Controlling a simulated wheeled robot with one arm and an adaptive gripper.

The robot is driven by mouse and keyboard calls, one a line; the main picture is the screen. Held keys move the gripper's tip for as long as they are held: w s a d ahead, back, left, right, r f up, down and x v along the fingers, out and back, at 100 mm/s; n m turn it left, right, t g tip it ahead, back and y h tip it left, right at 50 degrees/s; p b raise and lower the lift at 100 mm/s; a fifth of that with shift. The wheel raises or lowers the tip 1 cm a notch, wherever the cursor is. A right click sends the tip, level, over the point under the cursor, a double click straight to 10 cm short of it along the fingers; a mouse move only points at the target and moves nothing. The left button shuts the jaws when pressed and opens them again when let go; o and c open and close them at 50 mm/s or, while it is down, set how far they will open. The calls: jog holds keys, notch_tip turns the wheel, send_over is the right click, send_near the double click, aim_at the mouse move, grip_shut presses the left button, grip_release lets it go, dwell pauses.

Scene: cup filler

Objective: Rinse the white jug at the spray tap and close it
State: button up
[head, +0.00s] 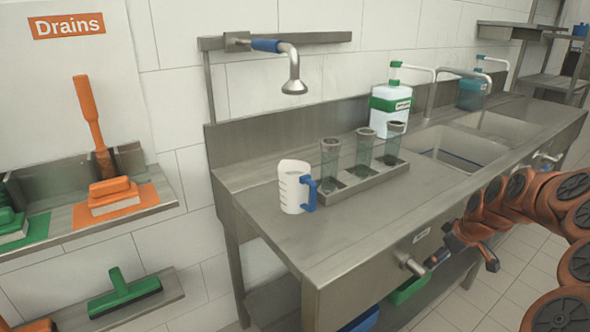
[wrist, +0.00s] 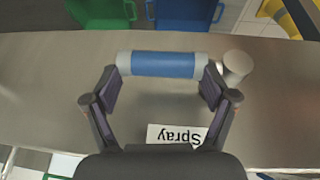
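The white jug (head: 292,188) with a blue handle stands upright on the steel counter, below the spray tap's head (head: 293,78) in the head view. No water shows from the head. The tap's lever has a grey pivot (head: 406,262) on the counter front, under a small label (head: 421,235). In the wrist view its blue-and-grey handle (wrist: 162,65) lies crosswise, above a label reading "Spray" (wrist: 176,135). My gripper (wrist: 160,82) is open, its fingertips near the handle's two ends. I cannot tell whether they touch it. The gripper also shows in the head view (head: 467,256).
A rack (head: 362,184) with several tall glasses stands right of the jug. A green-labelled bottle (head: 389,108) is behind it. Sinks (head: 455,146) with taps are further right. Green and blue bins (head: 408,290) sit under the counter. Shelves with brushes (head: 112,192) hang at left.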

jog(key=shift+o, duration=0.7)
jog(key=shift+r, duration=0.25)
jog(key=shift+o, duration=0.6)
jog(key=shift+f, duration=0.1)
jog(key=v, duration=1.2)
